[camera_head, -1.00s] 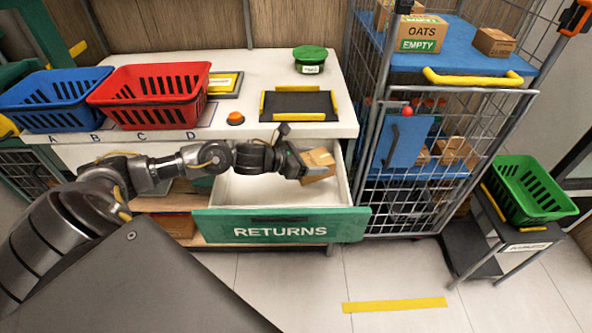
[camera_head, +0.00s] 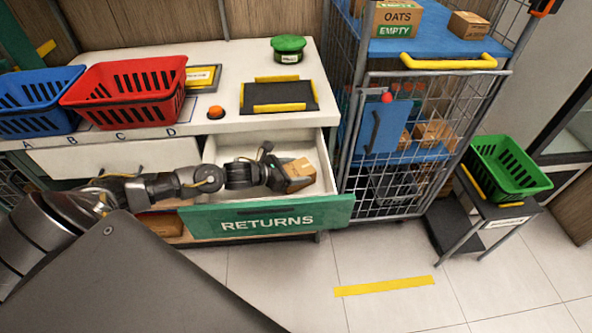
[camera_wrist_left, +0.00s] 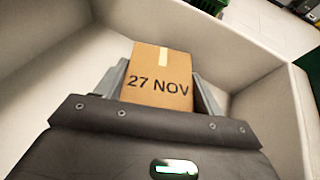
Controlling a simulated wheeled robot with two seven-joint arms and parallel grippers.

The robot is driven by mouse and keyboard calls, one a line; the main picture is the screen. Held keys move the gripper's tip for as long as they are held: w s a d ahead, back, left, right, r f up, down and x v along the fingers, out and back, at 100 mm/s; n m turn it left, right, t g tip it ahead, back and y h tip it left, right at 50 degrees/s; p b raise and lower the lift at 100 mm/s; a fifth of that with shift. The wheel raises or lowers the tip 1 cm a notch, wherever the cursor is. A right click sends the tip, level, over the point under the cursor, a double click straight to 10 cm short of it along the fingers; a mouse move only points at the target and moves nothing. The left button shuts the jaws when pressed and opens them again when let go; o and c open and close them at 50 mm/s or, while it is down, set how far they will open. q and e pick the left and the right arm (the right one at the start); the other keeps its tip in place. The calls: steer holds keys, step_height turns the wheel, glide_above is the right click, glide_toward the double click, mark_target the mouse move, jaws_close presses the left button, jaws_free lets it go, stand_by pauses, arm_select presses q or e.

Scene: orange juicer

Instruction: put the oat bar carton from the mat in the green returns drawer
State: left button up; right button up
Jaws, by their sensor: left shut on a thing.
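The oat bar carton (camera_head: 299,170) is a small brown box. In the left wrist view the carton (camera_wrist_left: 160,80) shows the print "27 NOV" and a strip of pale tape. My left gripper (camera_head: 283,176) is shut on it, with a finger on each side. The green-fronted returns drawer (camera_head: 265,221) is pulled open below the counter. The gripper and carton are inside the drawer's outline, between its pale walls; I cannot tell whether the carton touches the floor. The black mat (camera_head: 279,95) with yellow edges on the counter is empty. My right gripper is not in view.
A wire cage trolley (camera_head: 400,140) stands close right of the drawer. A green basket (camera_head: 508,168) is farther right.

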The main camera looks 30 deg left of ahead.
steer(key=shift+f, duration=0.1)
arm_select(q)
steer(key=shift+f, duration=0.15)
steer(key=o, duration=0.8)
steer(key=shift+o, duration=1.5)
steer(key=shift+r, duration=0.25)
steer(key=b+v, duration=0.1)
steer(key=v, duration=0.9)
steer(key=shift+s+a, duration=0.35)
steer(key=shift+s+a+r, duration=0.2)
steer(key=shift+s+r, duration=0.05)
steer(key=shift+s, duration=0.15)
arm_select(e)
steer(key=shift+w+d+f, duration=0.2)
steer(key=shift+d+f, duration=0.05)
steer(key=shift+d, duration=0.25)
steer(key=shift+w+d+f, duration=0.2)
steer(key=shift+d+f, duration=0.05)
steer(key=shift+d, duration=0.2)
